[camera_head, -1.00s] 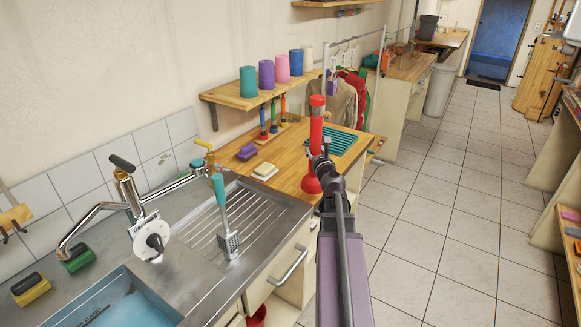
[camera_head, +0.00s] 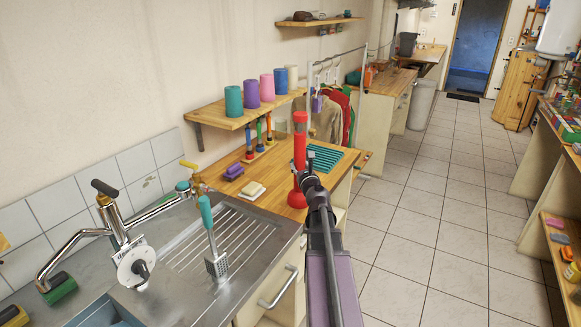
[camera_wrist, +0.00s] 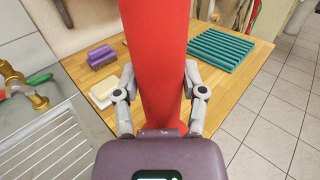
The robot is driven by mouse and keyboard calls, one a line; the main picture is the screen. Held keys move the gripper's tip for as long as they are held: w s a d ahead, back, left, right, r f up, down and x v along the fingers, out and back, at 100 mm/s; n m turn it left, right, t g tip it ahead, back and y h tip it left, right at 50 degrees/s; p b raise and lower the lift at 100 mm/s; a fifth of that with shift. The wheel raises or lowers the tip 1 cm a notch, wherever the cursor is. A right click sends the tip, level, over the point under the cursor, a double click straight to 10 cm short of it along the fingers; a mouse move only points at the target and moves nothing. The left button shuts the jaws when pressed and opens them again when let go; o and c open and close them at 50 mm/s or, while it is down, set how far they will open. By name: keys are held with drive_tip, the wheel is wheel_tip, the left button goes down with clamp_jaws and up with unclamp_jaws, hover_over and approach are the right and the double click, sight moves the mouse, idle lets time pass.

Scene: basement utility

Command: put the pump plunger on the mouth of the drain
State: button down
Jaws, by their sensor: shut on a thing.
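The red pump plunger (camera_head: 300,145) is upright in my gripper (camera_head: 310,165), in front of the wooden counter. In the wrist view its red body (camera_wrist: 158,50) fills the middle, with the fingers of my gripper (camera_wrist: 160,85) closed on both sides of it. Its flared lower end shows in the head view by the counter's front edge; I cannot tell whether it touches the wood. The sink basin (camera_head: 112,314) is cut off at the lower left of the head view. The mouth of the drain is not visible.
A chrome tap (camera_head: 105,225) with a white round part stands by the sink. A teal-handled masher-like tool (camera_head: 208,235) stands at the drainboard. The tiled floor at right is clear.

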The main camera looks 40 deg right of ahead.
drive_tip(key=f+b+x, duration=0.1)
drive_tip(key=x, duration=1.1)
drive_tip(key=shift+w+d+f, duration=0.15)
drive_tip(key=shift+w+d, duration=0.15)
drive_tip(key=f+b, duration=0.2)
drive_tip(key=w+f+b, duration=0.1)
drive_tip(key=shift+w+d+f+b, duration=0.1)
drive_tip(key=shift+d+f+b, duration=0.2)
drive_tip(key=shift+f+b, duration=0.1)
drive_tip(key=shift+c, duration=0.8)
unclamp_jaws()
drive_tip(key=shift+r, duration=0.15)
drive_tip(key=v, duration=1.2)
drive_tip(key=shift+o, duration=0.2)
